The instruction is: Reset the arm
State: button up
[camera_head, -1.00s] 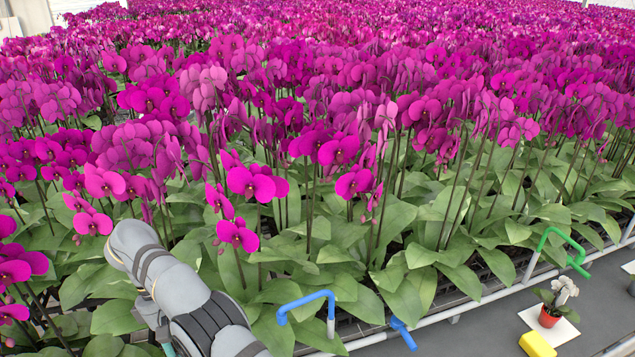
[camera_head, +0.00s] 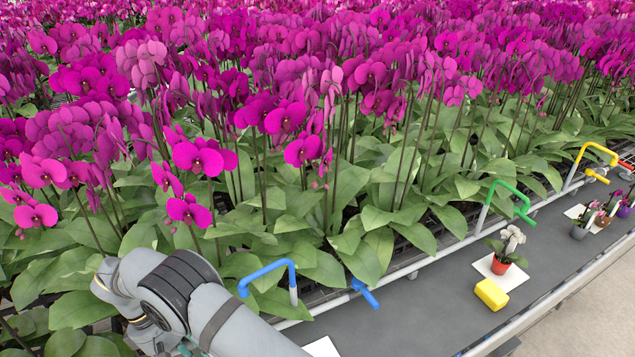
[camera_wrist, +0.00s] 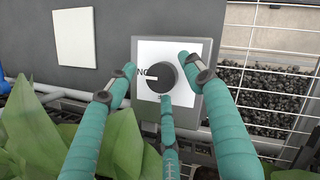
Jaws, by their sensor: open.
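My arm reaches in from the bottom left of the head view, over green orchid leaves. My gripper (camera_wrist: 158,88) shows in the wrist view as several teal fingers. They are spread apart and hold nothing. Beyond them is a grey box with a white face (camera_wrist: 147,52) and a black round knob (camera_wrist: 160,77) with a white mark; part of its lettering is covered by a finger. In the wrist view the fingertips lie around the knob; I cannot tell whether they touch it.
Dense magenta orchids (camera_head: 285,118) fill the bed. A rail with blue (camera_head: 268,270), green (camera_head: 512,188) and yellow (camera_head: 597,147) handles runs along its edge. On the dark bench (camera_head: 420,305) stand a yellow block (camera_head: 491,294) and a white orchid in a red pot (camera_head: 501,265).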

jog(key=shift+s+d+f, duration=0.1)
jog(key=shift+f, duration=0.2)
